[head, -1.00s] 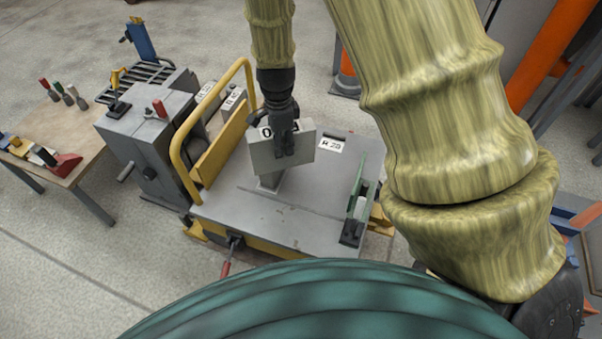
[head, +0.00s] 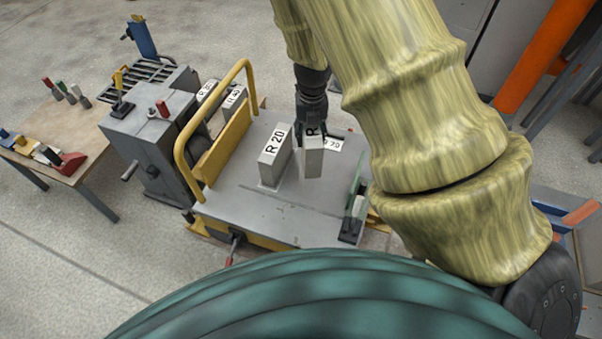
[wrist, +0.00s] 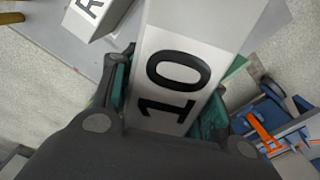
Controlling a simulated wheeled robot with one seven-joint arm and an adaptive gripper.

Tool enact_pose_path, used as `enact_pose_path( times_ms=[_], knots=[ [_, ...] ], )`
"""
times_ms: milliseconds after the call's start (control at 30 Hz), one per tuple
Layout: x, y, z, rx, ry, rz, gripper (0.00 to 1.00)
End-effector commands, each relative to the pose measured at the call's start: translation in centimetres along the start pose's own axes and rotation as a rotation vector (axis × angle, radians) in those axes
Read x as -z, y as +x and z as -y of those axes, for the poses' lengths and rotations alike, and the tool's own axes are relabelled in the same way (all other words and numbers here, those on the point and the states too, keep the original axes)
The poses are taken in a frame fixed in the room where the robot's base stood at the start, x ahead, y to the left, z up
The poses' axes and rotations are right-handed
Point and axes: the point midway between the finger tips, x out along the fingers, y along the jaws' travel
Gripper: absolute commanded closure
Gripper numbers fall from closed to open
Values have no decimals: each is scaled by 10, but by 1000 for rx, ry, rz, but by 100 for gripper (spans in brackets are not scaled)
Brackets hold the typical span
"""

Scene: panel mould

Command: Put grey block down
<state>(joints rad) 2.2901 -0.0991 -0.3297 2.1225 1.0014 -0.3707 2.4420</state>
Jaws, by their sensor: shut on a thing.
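My gripper (head: 312,122) is shut on a light grey block (head: 314,164), one end of which carries a white label with black lettering. The wrist view shows the held block (wrist: 197,25) between my dark fingers with "10" on its label. The block hangs roughly upright over the grey table top (head: 235,214); I cannot tell whether its lower end touches the top. A second grey block labelled "R 20" (head: 275,157) stands just left of it. In the wrist view this block (wrist: 92,16) shows at the upper left, apart from the held one.
A white label plate (head: 334,144) on the table top is partly hidden behind the held block. A yellow rail (head: 181,165) and more labelled blocks (head: 232,100) are at the left. A green upright piece (head: 357,196) stands at the right. The front of the top is clear.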

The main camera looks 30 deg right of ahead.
Motion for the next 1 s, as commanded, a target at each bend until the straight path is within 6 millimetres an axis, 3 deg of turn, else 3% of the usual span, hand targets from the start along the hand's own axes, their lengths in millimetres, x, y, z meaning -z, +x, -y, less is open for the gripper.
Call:
enact_pose_path(
  times_ms=[100, 333, 567, 833, 1000],
  knots=[
    [-4, 24, 10, 2, 190, 0, 100],
    [-9, 44, 21, 1, 401, 1, 100],
    [-10, 56, 23, 0, 449, 0, 100],
    [-9, 96, 23, 0, 448, -2, 100],
    [-10, 110, 22, -1, 446, 0, 100]
  ],
)
